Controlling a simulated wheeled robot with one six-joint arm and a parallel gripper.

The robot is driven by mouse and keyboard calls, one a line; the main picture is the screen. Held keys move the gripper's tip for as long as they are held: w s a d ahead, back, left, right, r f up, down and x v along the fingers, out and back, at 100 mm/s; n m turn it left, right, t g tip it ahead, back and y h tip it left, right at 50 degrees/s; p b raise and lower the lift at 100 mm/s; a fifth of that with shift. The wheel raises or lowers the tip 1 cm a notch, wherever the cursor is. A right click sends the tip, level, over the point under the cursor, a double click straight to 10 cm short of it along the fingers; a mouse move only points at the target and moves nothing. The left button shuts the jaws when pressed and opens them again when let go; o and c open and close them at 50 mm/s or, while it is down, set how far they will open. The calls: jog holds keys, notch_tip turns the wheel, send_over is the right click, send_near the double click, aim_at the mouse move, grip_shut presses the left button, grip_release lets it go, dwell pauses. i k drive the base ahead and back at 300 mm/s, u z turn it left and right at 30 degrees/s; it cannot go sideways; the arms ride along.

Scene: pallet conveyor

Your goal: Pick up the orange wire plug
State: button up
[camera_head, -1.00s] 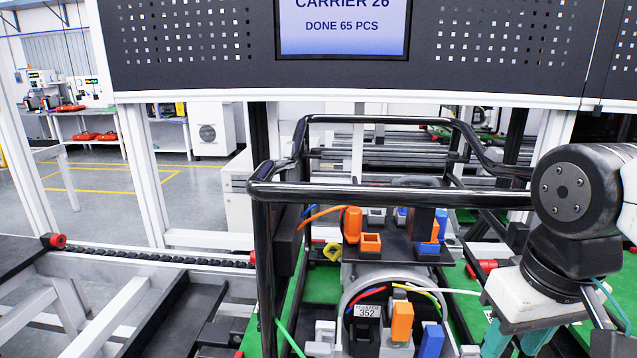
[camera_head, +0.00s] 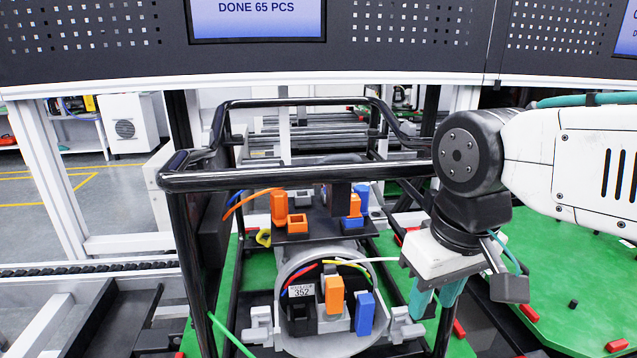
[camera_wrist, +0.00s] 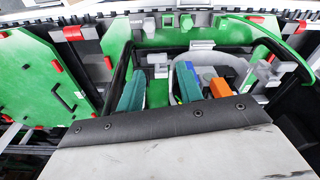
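The orange wire plug (camera_head: 278,207) stands upright on a small black plate in the head view, with an orange wire arching off to its left. An orange open-topped socket (camera_head: 297,223) sits beside it. My gripper (camera_head: 434,300) is to the right of and nearer than the plug, outside the grey ring. Its two teal fingers are apart with nothing held between them; they also show apart in the wrist view (camera_wrist: 160,88). An orange block (camera_head: 334,294) and a blue block (camera_head: 365,313) stand inside the ring. The orange wire plug is not clearly identifiable in the wrist view.
A black tubular frame (camera_head: 300,180) stands around the assembly, its front bar crossing above the parts. The grey ring (camera_head: 285,330) holds a label marked 352. A green board (camera_head: 560,285) with small red blocks lies at the right. A dark panel with a screen (camera_head: 257,18) hangs behind.

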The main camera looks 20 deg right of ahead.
aim_at(356, 201)
jog(key=k, duration=0.5)
jog(key=u, duration=1.15)
jog(key=k, duration=0.35)
jog(key=z, duration=1.05)
jog(key=i, duration=0.45)
jog(key=u, duration=0.05)
